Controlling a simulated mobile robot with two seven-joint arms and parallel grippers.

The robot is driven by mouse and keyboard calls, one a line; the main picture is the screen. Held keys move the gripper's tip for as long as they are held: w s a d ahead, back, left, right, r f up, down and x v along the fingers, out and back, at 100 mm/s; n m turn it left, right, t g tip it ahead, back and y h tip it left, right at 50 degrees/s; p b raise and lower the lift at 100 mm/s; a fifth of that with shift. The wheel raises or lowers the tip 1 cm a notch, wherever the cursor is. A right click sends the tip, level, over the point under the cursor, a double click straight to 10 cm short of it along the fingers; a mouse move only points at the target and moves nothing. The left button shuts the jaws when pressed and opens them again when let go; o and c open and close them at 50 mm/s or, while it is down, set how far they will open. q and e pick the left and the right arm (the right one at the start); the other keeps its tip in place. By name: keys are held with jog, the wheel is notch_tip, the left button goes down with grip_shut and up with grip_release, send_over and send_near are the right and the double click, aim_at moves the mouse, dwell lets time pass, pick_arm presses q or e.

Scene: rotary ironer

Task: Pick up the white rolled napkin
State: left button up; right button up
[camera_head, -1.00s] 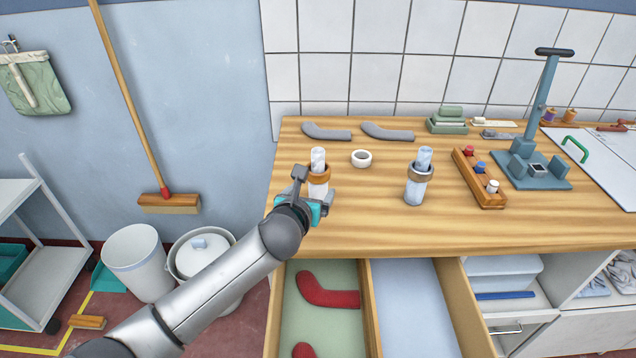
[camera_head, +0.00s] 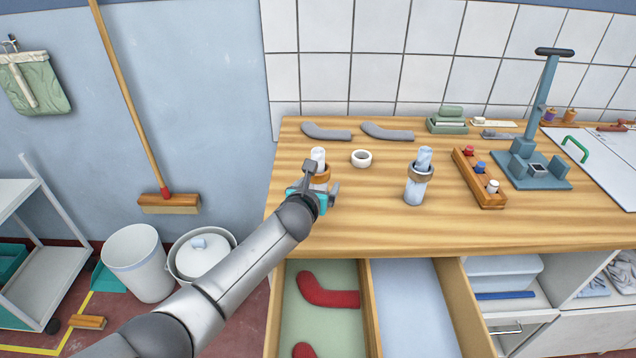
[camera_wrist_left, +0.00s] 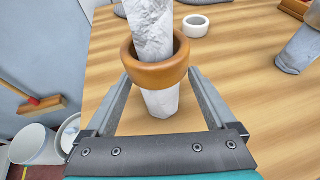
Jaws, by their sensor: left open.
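The white rolled napkin (camera_head: 317,156) stands upright on the wooden table near its left end, with a brown ring around its middle. In the left wrist view the napkin (camera_wrist_left: 154,28) rises through the brown ring (camera_wrist_left: 155,62), and its lower part shows below the ring. My left gripper (camera_head: 324,189) is open at the near side of this napkin. In the left wrist view the fingers of my left gripper (camera_wrist_left: 160,100) lie on either side of the napkin's lower part, below the ring. The napkin's foot is partly hidden by my gripper. My right gripper does not show.
A bluish rolled napkin (camera_head: 415,190) in a grey-brown ring stands to the right. A white ring (camera_head: 361,158) lies between and behind. A wooden block with coloured pegs (camera_head: 478,178) is farther right. Open drawers (camera_head: 330,310) are below the table's front edge.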

aim_at(319, 149)
pick_arm(q)
jog(key=shift+w, duration=0.1)
grip_shut()
dwell(0.8)
notch_tip(319, 149, up, 10)
jog(key=shift+r, duration=0.1)
dwell(0.5)
notch_tip(319, 149, down, 7)
jog(key=shift+f, duration=0.1)
dwell(0.3)
jog(key=shift+f, duration=1.35)
